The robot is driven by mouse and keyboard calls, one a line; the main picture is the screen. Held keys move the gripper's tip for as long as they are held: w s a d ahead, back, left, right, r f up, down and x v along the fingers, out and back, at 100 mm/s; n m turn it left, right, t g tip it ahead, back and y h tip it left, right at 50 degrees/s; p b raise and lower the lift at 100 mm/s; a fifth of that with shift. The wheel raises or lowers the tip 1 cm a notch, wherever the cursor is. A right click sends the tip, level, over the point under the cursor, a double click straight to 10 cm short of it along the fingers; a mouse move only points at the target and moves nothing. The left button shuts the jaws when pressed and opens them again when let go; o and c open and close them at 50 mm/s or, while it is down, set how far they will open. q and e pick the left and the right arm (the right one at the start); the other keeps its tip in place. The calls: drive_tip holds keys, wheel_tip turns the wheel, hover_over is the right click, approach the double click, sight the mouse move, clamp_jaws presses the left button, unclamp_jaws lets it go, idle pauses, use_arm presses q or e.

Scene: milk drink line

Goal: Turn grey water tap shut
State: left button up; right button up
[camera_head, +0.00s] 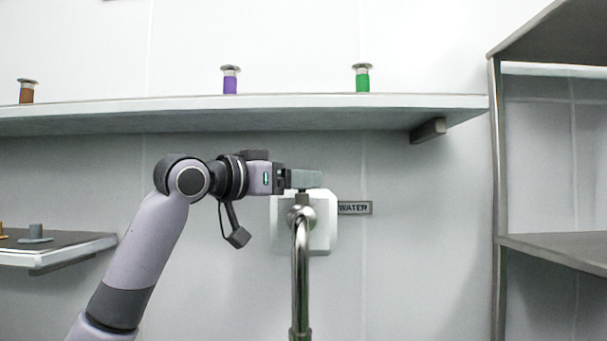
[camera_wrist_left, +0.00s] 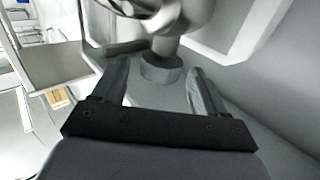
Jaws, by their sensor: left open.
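The grey water tap (camera_head: 301,255) has a shiny curved metal spout and comes out from a white square wall plate (camera_head: 322,238) beside the WATER sign. My left gripper (camera_head: 314,180) is at the top of the tap, reaching in from the left. In the left wrist view the fingers of this gripper (camera_wrist_left: 158,70) are apart, with a short grey round part of the tap (camera_wrist_left: 162,70) between or just beyond their tips. I cannot tell whether a finger touches it. The fingers partly hide the tap's top in the head view. My right gripper is not in view.
A long shelf (camera_head: 200,116) above carries a brown-banded (camera_head: 27,92), a purple-banded (camera_head: 230,81) and a green-banded piece (camera_head: 362,79). A lower shelf (camera_head: 60,250) is at the left. A shelf rack (camera_head: 497,200) stands at the right.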

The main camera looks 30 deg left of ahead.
use_arm(q)
drive_tip(key=shift+x, duration=1.2)
drive_tip(key=shift+c, duration=0.3)
drive_tip(key=c, duration=0.9)
drive_tip(key=shift+m+h, duration=0.3)
drive_tip(key=shift+h, duration=0.2)
drive_tip(key=shift+m+g+h, duration=2.6)
drive_tip(key=shift+m+h, duration=0.1)
drive_tip(key=shift+h, duration=0.7)
